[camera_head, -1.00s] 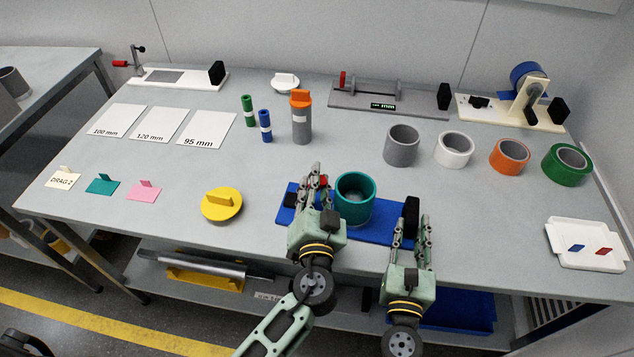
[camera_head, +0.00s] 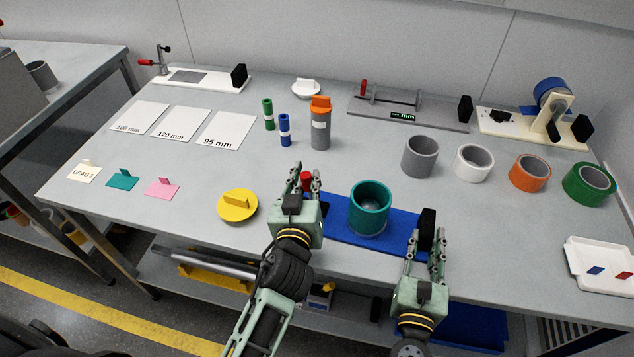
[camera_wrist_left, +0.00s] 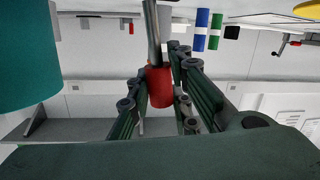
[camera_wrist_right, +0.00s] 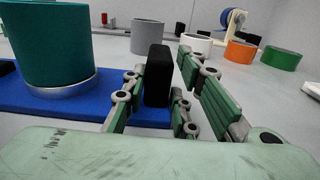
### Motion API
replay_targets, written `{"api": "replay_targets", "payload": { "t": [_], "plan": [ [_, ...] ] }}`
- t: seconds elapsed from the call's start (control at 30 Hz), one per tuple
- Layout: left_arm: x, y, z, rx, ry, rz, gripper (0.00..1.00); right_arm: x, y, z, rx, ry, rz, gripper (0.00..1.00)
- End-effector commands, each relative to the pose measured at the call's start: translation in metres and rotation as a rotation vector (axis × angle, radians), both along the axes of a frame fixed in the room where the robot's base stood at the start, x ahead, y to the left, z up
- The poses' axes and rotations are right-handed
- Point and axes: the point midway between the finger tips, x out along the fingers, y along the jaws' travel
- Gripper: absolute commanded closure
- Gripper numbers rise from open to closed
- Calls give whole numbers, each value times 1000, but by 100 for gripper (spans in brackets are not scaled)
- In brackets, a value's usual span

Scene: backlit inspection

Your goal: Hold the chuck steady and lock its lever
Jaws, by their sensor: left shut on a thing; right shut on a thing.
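The chuck is a blue base (camera_head: 390,238) with a teal ring (camera_head: 371,206) standing on it. A red-tipped lever (camera_head: 307,182) is at its left end, and a black block (camera_head: 427,230) is at its right end. My left gripper (camera_head: 306,178) is shut on the lever; the left wrist view shows the red grip (camera_wrist_left: 160,86) between the fingers. My right gripper (camera_head: 427,245) is shut on the black block, which stands between its fingers in the right wrist view (camera_wrist_right: 158,75). My left gripper hides the base's left end.
A yellow lidded disc (camera_head: 237,206) lies left of my left gripper. Grey, white, orange and green rings (camera_head: 419,157) stand behind to the right. A white tray (camera_head: 600,280) is at the right edge. The table between the cards and the disc is clear.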

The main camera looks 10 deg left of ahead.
Motion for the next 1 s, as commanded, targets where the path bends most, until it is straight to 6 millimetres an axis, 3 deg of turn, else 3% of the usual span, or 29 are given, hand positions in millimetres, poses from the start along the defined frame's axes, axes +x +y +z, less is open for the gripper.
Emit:
{"api": "replay_targets", "payload": {
  "t": [0.03, 0.4, 1.0],
  "plan": [
    [0, 4, 0, -42, 1, 0, 100, -2, 1, -7, 6, 14, 4, 100],
    [2, 23, -7, -282, 17, -3, 100, -2, 2, -7, 6, 14, 5, 100],
    [2, 29, -11, -373, 22, -3, 100, -2, 2, -7, 7, 14, 5, 100]
  ]
}}
